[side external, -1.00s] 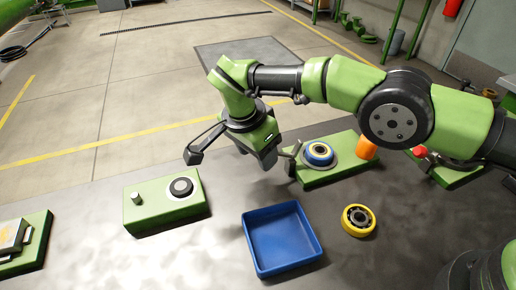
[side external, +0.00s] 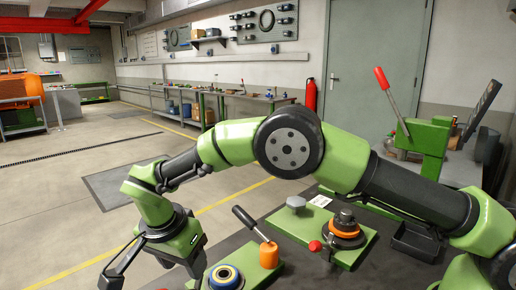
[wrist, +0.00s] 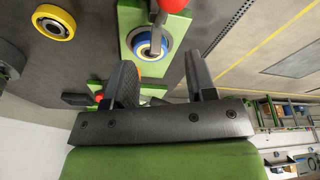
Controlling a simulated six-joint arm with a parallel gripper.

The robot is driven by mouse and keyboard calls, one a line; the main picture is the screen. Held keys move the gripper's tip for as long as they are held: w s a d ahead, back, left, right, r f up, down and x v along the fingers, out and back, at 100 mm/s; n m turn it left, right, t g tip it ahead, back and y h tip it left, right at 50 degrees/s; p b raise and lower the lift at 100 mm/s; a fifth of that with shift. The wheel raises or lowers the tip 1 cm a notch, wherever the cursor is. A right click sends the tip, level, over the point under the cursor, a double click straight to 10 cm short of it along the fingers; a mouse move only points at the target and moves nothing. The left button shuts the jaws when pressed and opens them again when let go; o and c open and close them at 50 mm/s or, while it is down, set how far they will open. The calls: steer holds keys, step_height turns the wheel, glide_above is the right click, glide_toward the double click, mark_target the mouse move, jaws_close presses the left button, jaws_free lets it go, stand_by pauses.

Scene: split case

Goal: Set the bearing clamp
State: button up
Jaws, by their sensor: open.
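A blue-ringed bearing (side external: 225,278) sits on a green plate, partly cut off at the bottom of the side view. It also shows in the wrist view (wrist: 148,42), ahead of my fingers. Beside it stands an orange cylinder (side external: 268,255) with a black-gripped lever (side external: 249,222) slanting up from it. In the wrist view a grey bar (wrist: 176,32) with a red ball (wrist: 173,5) passes close to the bearing. My gripper (wrist: 160,77) is open, with nothing seen between its fingers. In the side view its body is left of the bearing and its fingertips do not show clearly.
Another green plate holds a dark stack on an orange ring (side external: 346,228), a red knob (side external: 315,246) and a grey knob (side external: 296,203). A green press with a red handle (side external: 393,98) stands behind right. A yellow bearing (wrist: 53,22) lies on the table.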

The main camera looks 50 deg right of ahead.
steer(key=shift+d+r+y, duration=0.1)
steer(key=shift+d+y, duration=0.2)
steer(key=shift+d, duration=0.4)
steer(key=d+y, duration=0.2)
steer(key=shift+y, duration=0.3)
step_height(320, 180, up, 10)
steer(key=s+d+r+n+t+y, duration=0.1)
steer(key=s+d+r+n+t, duration=0.1)
steer(key=s+d+r, duration=0.4)
steer(key=shift+s+d+r+n, duration=0.15)
steer(key=shift+s+r+n, duration=0.95)
steer(key=shift+r, duration=0.75)
steer(key=shift+s, duration=0.1)
steer(key=s+d+n+t, duration=0.2)
steer(key=s, duration=0.5)
steer(key=s+d+n+t, duration=0.2)
steer(key=s+d+n, duration=0.1)
steer(key=s, duration=0.5)
steer(key=shift+y, duration=0.4)
